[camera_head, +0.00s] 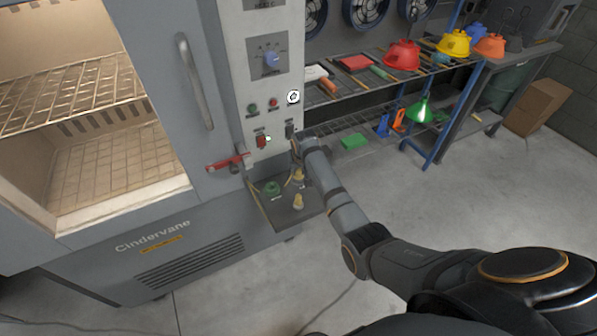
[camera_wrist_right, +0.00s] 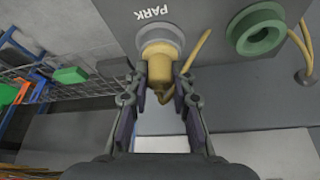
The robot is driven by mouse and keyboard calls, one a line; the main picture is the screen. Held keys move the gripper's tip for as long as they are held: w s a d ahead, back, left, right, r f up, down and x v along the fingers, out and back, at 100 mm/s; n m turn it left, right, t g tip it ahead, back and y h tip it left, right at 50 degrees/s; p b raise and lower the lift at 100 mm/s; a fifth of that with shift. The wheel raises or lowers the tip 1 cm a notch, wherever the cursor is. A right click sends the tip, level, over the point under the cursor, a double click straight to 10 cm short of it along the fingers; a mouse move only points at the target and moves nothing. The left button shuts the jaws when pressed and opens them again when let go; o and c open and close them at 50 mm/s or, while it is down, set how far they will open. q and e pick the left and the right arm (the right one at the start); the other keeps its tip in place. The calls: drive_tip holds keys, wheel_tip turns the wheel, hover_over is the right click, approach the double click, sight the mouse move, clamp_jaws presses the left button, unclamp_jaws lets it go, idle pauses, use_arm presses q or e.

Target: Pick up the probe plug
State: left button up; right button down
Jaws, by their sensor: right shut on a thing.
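The yellow probe plug (camera_wrist_right: 158,62) sits at a grey round ring beside the word PARK in the right wrist view. My right gripper (camera_wrist_right: 162,92) is shut on it, with one finger on each side of its body. A yellow cord runs near the plug. In the head view my right gripper (camera_head: 298,170) is over the small shelf at the oven's front and partly hides the plug. A green round socket (camera_wrist_right: 256,30) lies beside the plug; it also shows in the head view (camera_head: 272,188). I cannot tell whether the plug is clear of its ring. My left gripper is not in view.
The oven control panel (camera_head: 265,80) rises behind the shelf (camera_head: 262,204), with a red handle (camera_head: 228,162) to its left.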

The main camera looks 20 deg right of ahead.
drive_tip(key=shift+r, duration=0.35)
use_arm(q)
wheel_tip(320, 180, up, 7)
drive_tip(key=p, duration=0.7)
use_arm(e)
drive_tip(key=s+a+r, duration=0.2)
drive_tip(key=s+r, duration=0.4)
drive_tip(key=r, duration=0.2)
drive_tip(key=s+a+r, duration=0.3)
drive_tip(key=s+r, duration=0.4)
drive_tip(key=r, duration=0.2)
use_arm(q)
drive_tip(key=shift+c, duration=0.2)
